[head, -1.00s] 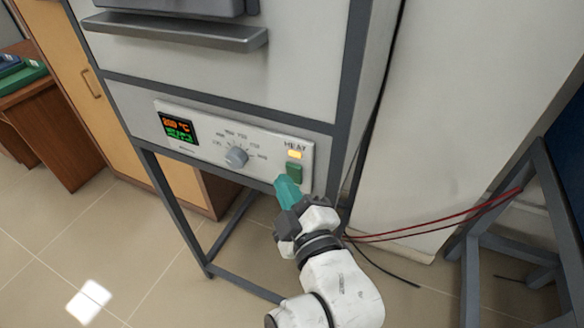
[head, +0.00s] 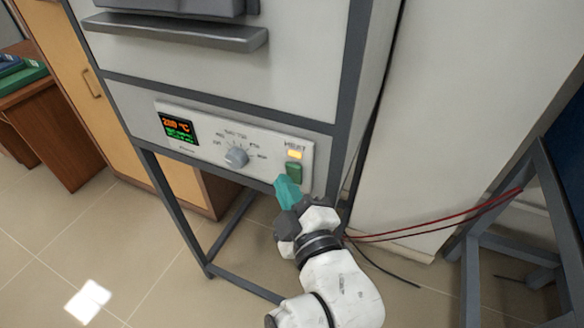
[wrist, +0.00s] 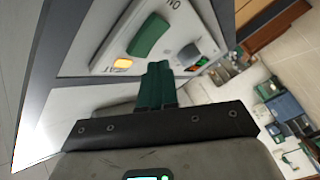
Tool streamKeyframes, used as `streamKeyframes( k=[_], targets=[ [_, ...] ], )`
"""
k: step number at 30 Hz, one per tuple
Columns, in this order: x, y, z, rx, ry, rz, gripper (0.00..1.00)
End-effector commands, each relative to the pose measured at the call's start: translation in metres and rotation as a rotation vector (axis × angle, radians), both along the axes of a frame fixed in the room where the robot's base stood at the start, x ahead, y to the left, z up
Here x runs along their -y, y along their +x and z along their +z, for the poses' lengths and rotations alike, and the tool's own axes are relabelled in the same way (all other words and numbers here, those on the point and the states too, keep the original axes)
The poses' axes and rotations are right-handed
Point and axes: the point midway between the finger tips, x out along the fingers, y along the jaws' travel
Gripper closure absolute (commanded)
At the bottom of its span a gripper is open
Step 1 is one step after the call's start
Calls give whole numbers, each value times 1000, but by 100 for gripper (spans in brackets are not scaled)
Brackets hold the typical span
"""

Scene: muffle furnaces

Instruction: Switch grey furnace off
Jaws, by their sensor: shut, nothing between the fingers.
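The grey furnace (head: 190,60) stands on a dark frame, with a light control panel on its front. The panel has a lit display (head: 178,129), a grey round knob (head: 236,157), a lit amber HEAT lamp (head: 295,154) and a green rocker switch (head: 294,173) below the lamp. In the wrist view the switch (wrist: 149,35) and the glowing lamp (wrist: 122,63) lie just beyond the fingertips. My gripper (head: 284,183) has teal fingers, shut and empty, close to the lower left of the switch. I cannot tell whether they touch the panel. The fingers also show in the wrist view (wrist: 158,75).
A dark ledge (head: 175,32) juts out above the panel. Red cables (head: 440,228) run to a blue-grey frame (head: 480,255) at the right. A wooden cabinet (head: 75,60) and desk (head: 50,130) stand at the left. The tiled floor at lower left is clear.

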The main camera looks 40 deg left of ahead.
Motion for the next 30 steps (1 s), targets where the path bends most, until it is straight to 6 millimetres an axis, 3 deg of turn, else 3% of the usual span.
streamKeyframes(
  k=[30],
  targets=[
    [-2,8,1,0,0,0,100]
  ],
)
